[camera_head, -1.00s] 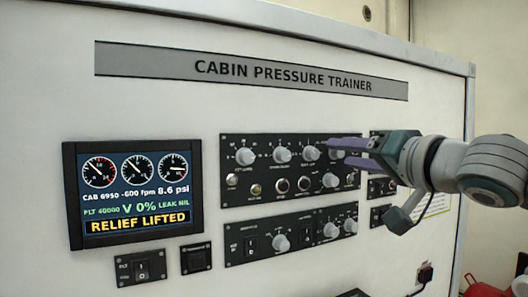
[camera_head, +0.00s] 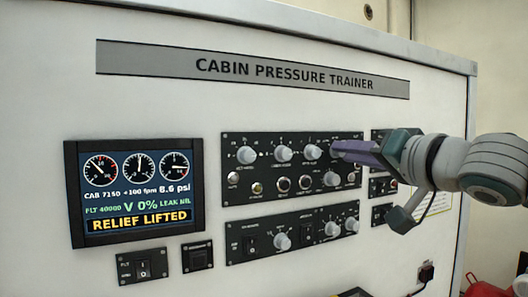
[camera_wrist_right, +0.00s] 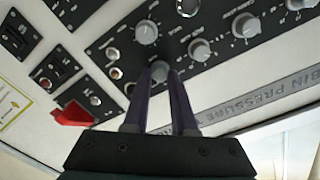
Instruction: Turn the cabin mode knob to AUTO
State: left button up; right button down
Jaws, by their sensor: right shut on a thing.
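The upper black control panel (camera_head: 240,192) carries a row of grey knobs along its top. My right gripper (camera_head: 338,149) reaches in from the right at the right end of this row, its fingers hiding the last knob in the head view. In the right wrist view, the fingers (camera_wrist_right: 160,82) are shut around a grey knob (camera_wrist_right: 160,69), one on each side. The label of this knob is too small to read, so I cannot tell its setting or whether it is the cabin mode knob. My left gripper is out of view.
The display (camera_head: 135,193) at left reads RELIEF LIFTED. A lower knob panel (camera_head: 265,243) sits below. Other grey knobs (camera_head: 313,152) stand close to the right fingers. A red guard (camera_wrist_right: 72,114) sticks out nearby in the wrist view.

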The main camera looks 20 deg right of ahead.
jog(key=shift+n+y+b, duration=0.5)
jog(key=shift+n+b, duration=0.05)
jog(key=shift+n, duration=9.55)
jog(key=c, duration=0.7)
grip_release()
jog(key=shift+f, duration=0.1)
